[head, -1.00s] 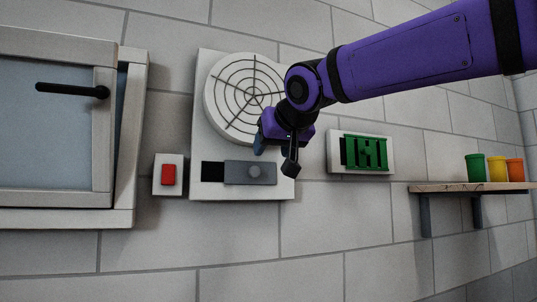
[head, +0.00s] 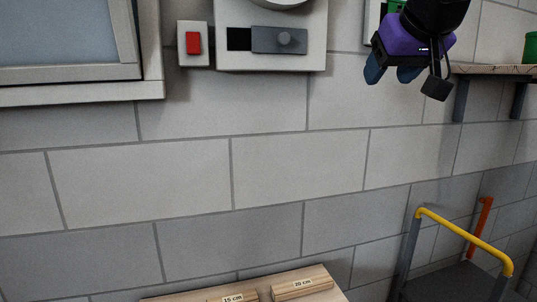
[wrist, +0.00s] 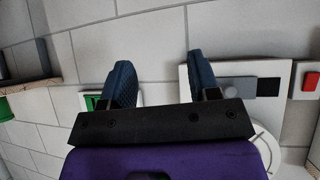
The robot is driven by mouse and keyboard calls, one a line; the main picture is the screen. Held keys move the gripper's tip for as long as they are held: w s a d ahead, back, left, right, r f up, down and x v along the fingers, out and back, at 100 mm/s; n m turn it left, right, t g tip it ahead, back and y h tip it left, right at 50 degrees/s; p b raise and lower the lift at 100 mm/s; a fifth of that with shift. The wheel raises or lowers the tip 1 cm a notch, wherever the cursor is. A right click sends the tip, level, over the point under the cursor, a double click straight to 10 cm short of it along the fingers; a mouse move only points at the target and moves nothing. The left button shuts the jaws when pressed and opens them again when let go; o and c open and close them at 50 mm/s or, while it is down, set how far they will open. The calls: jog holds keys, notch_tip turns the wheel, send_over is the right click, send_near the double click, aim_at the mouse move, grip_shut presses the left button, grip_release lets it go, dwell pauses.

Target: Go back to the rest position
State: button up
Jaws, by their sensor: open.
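My gripper (head: 394,76) is purple with dark blue fingers and hangs at the upper right in the head view, in front of the wall. In the wrist view its two fingers (wrist: 160,85) stand well apart with only bare wall between them. It is open and holds nothing. The grey slider with a round knob (head: 284,40) is on the white wall panel, to the left of my gripper and apart from it.
A red button (head: 193,43) on a white plate and a framed window (head: 152,60) are at the upper left. A wooden shelf (head: 500,69) is right of my gripper. Below are wooden battens (head: 302,289) with labels and a yellow-railed cart (head: 465,240). The middle wall is clear.

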jog(key=s+d+f+g, duration=0.1)
jog(key=s+d+f, duration=0.2)
jog(key=s+f, duration=0.3)
jog(key=s+d+f+m+g, duration=0.1)
jog(key=s+d+f+g, duration=0.1)
jog(key=s+f, duration=0.4)
jog(key=s+d+f+g, duration=0.2)
jog(key=s+d+f, duration=0.3)
jog(key=f, duration=0.3)
jog(key=shift+s+m+h, duration=0.4)
jog(key=shift+a, duration=0.1)
jog(key=shift+c, duration=0.3)
dwell(0.5)
